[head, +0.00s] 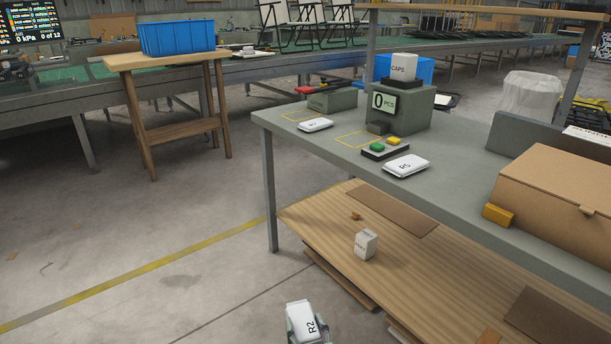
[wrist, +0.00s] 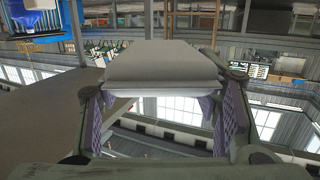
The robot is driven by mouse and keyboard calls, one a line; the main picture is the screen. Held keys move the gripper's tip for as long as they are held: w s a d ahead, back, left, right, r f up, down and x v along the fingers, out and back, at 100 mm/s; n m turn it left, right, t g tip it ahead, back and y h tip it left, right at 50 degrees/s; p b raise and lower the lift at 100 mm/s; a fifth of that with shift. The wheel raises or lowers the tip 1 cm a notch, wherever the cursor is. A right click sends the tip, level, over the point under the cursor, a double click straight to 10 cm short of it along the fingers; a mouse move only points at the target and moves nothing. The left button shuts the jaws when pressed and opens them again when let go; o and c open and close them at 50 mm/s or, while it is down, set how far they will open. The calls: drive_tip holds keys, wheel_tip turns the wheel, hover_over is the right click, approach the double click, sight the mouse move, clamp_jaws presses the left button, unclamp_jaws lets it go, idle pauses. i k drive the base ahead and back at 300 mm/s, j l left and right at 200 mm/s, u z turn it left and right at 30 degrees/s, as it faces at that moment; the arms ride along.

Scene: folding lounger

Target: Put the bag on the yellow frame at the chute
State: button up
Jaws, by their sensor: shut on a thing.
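A white bag marked R2 (head: 301,316) is at the bottom of the head view. My gripper (head: 308,334) is shut on it, and the lower part is cut off by the picture edge. In the wrist view the pale bag (wrist: 162,65) sits between the two fingers of my gripper (wrist: 162,100). Two yellow frames are marked on the grey-green table: one at the back left (head: 300,115) and one near the middle (head: 358,140). Both look empty. I cannot tell for certain which object is the chute. The bag is low, in front of the table and apart from it.
A white bag (head: 315,125) lies near the left frame, and bag R5 (head: 406,166) lies by a green and yellow button box (head: 386,148). A counter box (head: 402,108) reads 0 PCS. A cardboard box (head: 555,190) stands right. A small carton (head: 365,244) sits on the lower shelf (head: 320,225).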

sight(360, 139)
drive_tip(key=i+l, duration=0.2)
drive_tip(key=i+l+u, duration=0.5)
drive_tip(key=u, duration=2.85)
drive_tip(key=l, duration=0.1)
